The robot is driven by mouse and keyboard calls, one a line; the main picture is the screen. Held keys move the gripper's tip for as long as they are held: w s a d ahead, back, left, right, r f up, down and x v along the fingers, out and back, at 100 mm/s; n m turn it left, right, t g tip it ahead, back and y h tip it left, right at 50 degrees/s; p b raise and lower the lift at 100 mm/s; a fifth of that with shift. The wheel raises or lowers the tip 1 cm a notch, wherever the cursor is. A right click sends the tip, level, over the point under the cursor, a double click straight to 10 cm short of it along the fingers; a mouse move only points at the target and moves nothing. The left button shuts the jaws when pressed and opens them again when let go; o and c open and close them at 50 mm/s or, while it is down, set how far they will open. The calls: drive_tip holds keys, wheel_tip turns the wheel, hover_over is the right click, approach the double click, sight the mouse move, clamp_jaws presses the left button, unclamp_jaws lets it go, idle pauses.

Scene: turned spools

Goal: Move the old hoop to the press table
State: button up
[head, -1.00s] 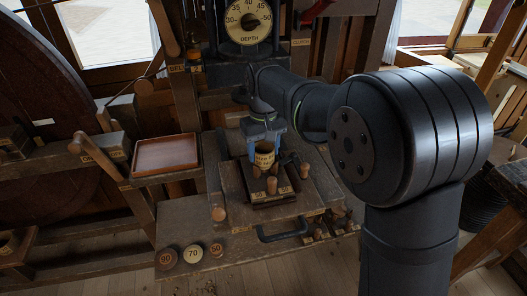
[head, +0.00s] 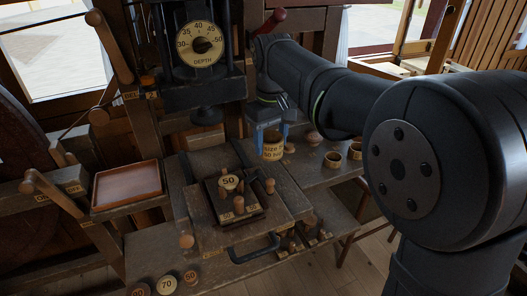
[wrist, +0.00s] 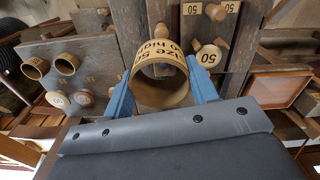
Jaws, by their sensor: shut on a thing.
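A tan wooden hoop with dark lettering (head: 273,151) is between the blue fingers of my gripper (head: 271,138), over the right-hand bench. In the wrist view the hoop (wrist: 160,92) shows its open end, with one finger of my gripper (wrist: 162,92) on each side of it. I cannot tell whether it touches the bench. The press with a DEPTH dial (head: 201,44) stands at the back, its dark ram (head: 206,115) hanging down. Below and in front is the table-like block (head: 222,238) bearing a dark plate with a round "50" piece (head: 229,182) and pegs.
Two small hoops (head: 333,159) and (head: 355,151) stand on the right bench, near a knob (head: 313,138). A red-brown tray (head: 127,185) is at left, empty. Labelled discs (head: 166,284) lie at the front. A dark handle (head: 255,250) juts from the block's front.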

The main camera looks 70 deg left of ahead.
drive_tip(key=w+d+f, duration=0.1)
drive_tip(key=w+f, duration=0.3)
drive_tip(key=w, duration=0.8)
drive_tip(key=w+f, duration=0.4)
drive_tip(key=w, duration=0.8)
drive_tip(key=shift+n, duration=0.4)
drive_tip(key=s+a+f, duration=0.2)
drive_tip(key=a, duration=0.1)
drive_tip(key=s+a+f, duration=0.2)
drive_tip(key=a, duration=0.1)
drive_tip(key=s+a+f, duration=0.2)
drive_tip(key=a+f, duration=0.1)
drive_tip(key=shift+s, duration=0.3)
drive_tip(key=shift+f, duration=1.95)
drive_tip(key=shift+f, duration=0.1)
drive_tip(key=o, duration=0.9)
wheel_tip(320, 180, up, 12)
drive_tip(key=shift+r, duration=0.15)
